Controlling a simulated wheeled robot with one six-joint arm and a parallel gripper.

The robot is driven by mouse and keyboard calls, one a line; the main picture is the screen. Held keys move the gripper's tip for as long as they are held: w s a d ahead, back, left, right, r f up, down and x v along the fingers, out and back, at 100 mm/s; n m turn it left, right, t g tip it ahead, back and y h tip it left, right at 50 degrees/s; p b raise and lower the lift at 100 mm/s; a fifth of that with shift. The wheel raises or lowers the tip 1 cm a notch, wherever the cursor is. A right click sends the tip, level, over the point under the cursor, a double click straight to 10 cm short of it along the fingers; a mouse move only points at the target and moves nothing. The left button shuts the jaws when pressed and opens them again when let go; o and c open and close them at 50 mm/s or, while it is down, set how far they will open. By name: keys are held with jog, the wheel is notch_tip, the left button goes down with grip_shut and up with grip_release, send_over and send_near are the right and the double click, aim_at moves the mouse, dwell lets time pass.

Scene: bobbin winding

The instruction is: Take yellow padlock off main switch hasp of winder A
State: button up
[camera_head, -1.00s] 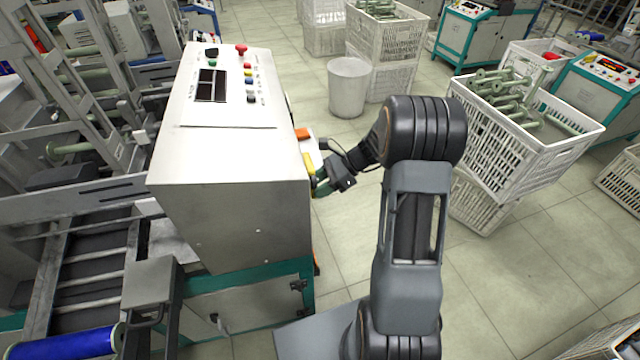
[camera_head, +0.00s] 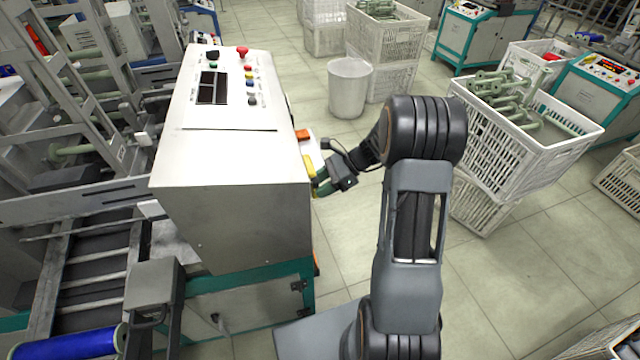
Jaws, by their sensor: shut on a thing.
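The grey control cabinet (camera_head: 235,215) of a winder, which I take to be winder A, stands left of my arm. A white box (camera_head: 312,148) is on its right side, partly hidden by the cabinet edge. A small yellow piece, which looks like the yellow padlock (camera_head: 309,166), shows at the front of this box. My gripper (camera_head: 319,184) reaches in from the right and is shut at the padlock. The hasp, the shackle and the exact grip are too small or hidden to make out.
An orange-red part (camera_head: 302,135) sits above the padlock. The cabinet top carries a red button (camera_head: 242,51) and a dark screen (camera_head: 212,87). A white bin (camera_head: 348,88) and a crate of bobbins (camera_head: 525,135) stand beyond my arm. The tiled floor between is clear.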

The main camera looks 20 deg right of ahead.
jog(key=shift+s+d+p, duration=0.15)
jog(key=shift+d+p, duration=0.1)
jog(key=shift+d, duration=1.15)
jog(key=shift+s+d+p, duration=0.15)
jog(key=shift+d+p, duration=0.05)
jog(key=shift+d, duration=1.15)
